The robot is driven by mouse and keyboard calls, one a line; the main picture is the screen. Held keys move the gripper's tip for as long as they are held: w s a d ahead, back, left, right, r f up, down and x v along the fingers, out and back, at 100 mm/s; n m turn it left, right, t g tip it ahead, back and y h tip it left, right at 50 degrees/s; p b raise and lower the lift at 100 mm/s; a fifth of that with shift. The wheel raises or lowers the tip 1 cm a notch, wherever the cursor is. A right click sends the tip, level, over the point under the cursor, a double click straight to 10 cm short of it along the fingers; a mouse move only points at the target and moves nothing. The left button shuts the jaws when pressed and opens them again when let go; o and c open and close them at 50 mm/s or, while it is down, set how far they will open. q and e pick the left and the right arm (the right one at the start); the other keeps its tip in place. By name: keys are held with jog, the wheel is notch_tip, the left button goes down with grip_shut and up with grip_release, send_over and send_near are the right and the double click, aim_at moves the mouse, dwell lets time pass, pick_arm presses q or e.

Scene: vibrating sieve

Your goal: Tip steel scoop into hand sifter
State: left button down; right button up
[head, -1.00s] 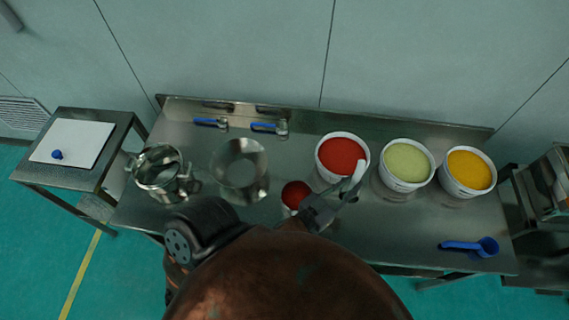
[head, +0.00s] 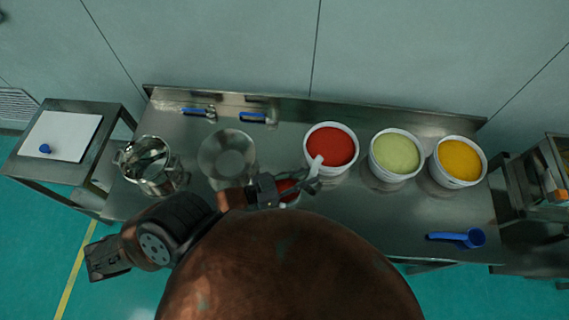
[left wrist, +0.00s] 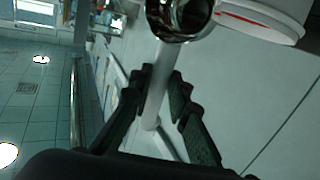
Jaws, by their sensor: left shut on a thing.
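My left gripper (head: 308,184) is shut on the pale handle of the steel scoop (head: 287,187). The left wrist view shows the handle between the fingers (left wrist: 163,95) and the shiny scoop cup (left wrist: 181,14) beyond them. Red material shows in the cup, which my arm partly hides in the head view. The scoop is above the table's front middle, in front of the red tub. The hand sifter (head: 148,166), a shiny steel vessel with side handles, stands at the left end of the table, apart from the scoop. My right gripper is not in view.
A steel bowl (head: 227,158) stands between sifter and scoop. White tubs of red (head: 331,149), green (head: 395,155) and yellow (head: 459,162) material stand to the right. A blue scoop (head: 458,238) lies front right. Blue-handled tools (head: 253,117) lie along the back. A side table (head: 62,136) stands left.

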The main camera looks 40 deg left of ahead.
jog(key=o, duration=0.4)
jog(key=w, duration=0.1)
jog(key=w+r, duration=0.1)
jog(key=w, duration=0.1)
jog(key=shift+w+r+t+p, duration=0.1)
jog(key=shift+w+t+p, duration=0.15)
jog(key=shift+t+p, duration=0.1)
pick_arm(q)
jog(key=a+m+g+h+p, duration=0.1)
jog(key=a, duration=0.7)
jog(key=w+f+n+g+y+p, duration=0.3)
jog(key=w+n+g+p, duration=0.3)
jog(key=g+p, duration=0.8)
jog(key=shift+w+d+f+p, duration=0.35)
jog(key=shift+w+p, duration=0.25)
jog(key=shift+w, duration=0.95)
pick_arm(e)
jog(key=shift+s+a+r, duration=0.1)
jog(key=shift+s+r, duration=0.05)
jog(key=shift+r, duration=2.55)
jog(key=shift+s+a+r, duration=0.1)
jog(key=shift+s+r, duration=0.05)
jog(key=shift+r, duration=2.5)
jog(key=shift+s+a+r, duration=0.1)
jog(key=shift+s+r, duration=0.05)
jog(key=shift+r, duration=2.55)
